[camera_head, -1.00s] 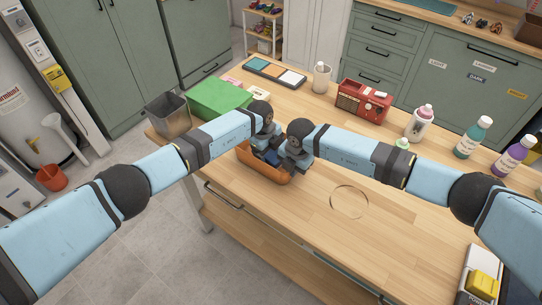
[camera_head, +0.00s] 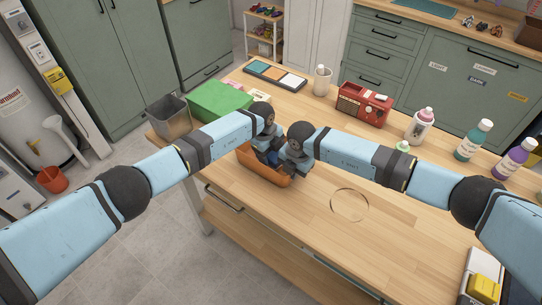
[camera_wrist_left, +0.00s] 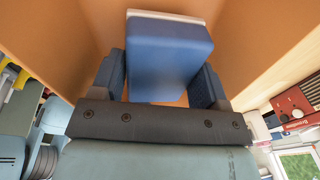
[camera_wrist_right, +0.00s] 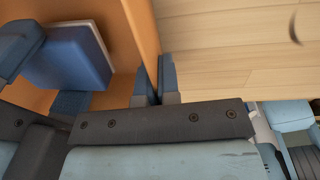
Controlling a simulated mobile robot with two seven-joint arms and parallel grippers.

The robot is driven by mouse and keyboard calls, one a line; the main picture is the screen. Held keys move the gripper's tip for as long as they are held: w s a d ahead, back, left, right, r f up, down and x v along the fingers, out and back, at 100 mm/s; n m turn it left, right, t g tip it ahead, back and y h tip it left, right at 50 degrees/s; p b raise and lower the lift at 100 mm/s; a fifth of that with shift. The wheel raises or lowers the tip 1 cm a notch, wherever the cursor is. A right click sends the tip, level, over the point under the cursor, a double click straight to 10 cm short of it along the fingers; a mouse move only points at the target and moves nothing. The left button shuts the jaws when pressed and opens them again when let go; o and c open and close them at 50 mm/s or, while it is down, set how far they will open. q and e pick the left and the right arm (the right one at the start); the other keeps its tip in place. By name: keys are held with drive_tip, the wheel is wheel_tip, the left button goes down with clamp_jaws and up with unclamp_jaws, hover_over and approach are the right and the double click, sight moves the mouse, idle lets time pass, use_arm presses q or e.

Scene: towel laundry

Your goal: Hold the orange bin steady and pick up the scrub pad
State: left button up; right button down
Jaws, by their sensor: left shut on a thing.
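The orange bin (camera_head: 258,170) sits on the wooden table near its front left edge. The scrub pad (camera_wrist_left: 168,55), a thick blue block with a pale layer on one side, is inside the bin. My left gripper (camera_wrist_left: 160,85) reaches into the bin and is shut on the pad, one finger on each side. The pad also shows in the right wrist view (camera_wrist_right: 65,58). My right gripper (camera_wrist_right: 156,85) is shut on the bin's side wall, one finger inside and one outside. In the head view, my grippers hide most of the bin's inside.
A green box (camera_head: 217,102) and a grey metal bin (camera_head: 169,117) stand left of the bin. A red radio (camera_head: 363,104), a white bottle (camera_head: 321,80) and other bottles (camera_head: 421,126) line the back. The table's front middle is clear apart from a thin ring (camera_head: 349,205).

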use_arm(q)
wheel_tip(320, 180, up, 8)
drive_tip(key=shift+r, duration=0.1)
use_arm(e)
drive_tip(key=c, duration=1.3)
unclamp_jaws()
drive_tip(key=shift+o, duration=0.2)
wheel_tip(320, 180, up, 12)
drive_tip(key=shift+s+d, duration=0.3)
drive_tip(key=shift+d, duration=0.05)
use_arm(q)
drive_tip(key=shift+s+f, duration=0.15)
drive_tip(key=shift+f, duration=0.05)
use_arm(e)
drive_tip(key=shift+s+f, duration=0.1)
